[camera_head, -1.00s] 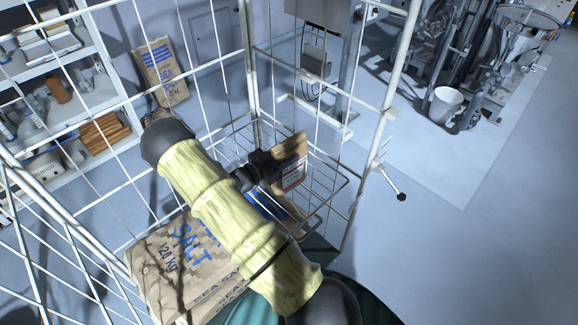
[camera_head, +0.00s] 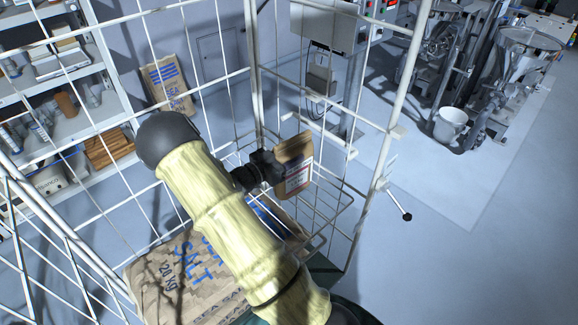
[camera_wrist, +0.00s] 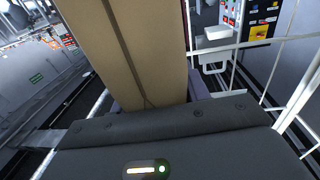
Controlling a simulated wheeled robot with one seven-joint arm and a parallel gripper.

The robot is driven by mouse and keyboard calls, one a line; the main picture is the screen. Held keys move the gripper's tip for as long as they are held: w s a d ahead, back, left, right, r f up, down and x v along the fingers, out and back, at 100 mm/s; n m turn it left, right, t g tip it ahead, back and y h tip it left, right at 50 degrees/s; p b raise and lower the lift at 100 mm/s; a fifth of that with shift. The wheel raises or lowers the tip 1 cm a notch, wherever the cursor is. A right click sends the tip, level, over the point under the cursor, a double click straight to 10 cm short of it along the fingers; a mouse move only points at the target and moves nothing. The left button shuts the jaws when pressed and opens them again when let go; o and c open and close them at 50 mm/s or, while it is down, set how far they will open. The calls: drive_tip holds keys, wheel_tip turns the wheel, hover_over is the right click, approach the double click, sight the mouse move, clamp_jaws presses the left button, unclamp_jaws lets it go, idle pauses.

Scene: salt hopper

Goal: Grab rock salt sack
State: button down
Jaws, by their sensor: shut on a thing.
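A small brown sack (camera_head: 293,168) with a white and red label is held upright in my gripper (camera_head: 268,168), above the small wire basket (camera_head: 330,212) inside the cage. The label's text is too small to read. My gripper is shut on the sack from its left side. In the wrist view, the plain tan sack (camera_wrist: 140,50) with a dark seam rises from the gripper; the fingertips are hidden there.
A wire cage (camera_head: 256,95) surrounds my arm. Large paper salt sacks (camera_head: 185,275) lie in it, partly behind my arm. Another sack (camera_head: 167,85) leans by the shelves (camera_head: 75,125). A white bucket (camera_head: 450,125) stands among machines. The floor (camera_head: 470,260) at right is clear.

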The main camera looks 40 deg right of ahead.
sight(289, 147)
drive_tip(key=shift+d+r, duration=0.1)
drive_tip(key=shift+r, duration=1.45)
